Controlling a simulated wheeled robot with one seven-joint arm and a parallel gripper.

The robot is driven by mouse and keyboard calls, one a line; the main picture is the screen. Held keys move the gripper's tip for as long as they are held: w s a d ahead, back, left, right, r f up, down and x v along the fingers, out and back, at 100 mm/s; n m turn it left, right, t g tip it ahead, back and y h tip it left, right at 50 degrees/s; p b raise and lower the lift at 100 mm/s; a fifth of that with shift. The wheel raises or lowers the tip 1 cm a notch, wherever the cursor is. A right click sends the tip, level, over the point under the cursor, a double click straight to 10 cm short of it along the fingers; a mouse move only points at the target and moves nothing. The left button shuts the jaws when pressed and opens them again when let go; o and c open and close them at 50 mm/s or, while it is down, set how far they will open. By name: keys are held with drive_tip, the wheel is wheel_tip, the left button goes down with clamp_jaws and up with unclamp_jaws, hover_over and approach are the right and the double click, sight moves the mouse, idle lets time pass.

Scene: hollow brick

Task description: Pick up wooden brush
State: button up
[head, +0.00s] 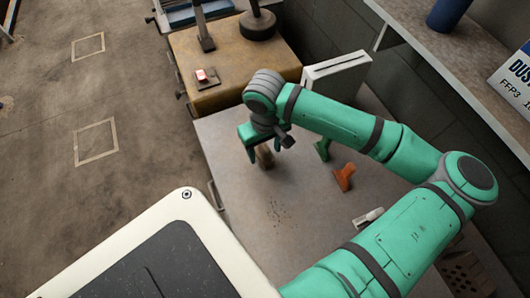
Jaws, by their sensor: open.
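A small brown upright thing (265,156), which looks like the wooden brush, stands on the grey table top (236,180). My gripper (267,147) is right above and around it in the picture, pointing down with its fingers open. The gripper covers the upper part of the brown thing. I cannot tell whether the fingers touch it.
An orange thing (344,176), a green thing (322,149) and a small white thing (367,217) lie right of the gripper. A white box (338,72) stands behind. A wooden cabinet (240,85) adjoins the table. The table's front-left is clear except for dark specks.

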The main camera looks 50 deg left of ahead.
drive_tip(key=shift+f, duration=1.05)
drive_tip(key=c, duration=1.2)
drive_tip(key=shift+r, duration=0.1)
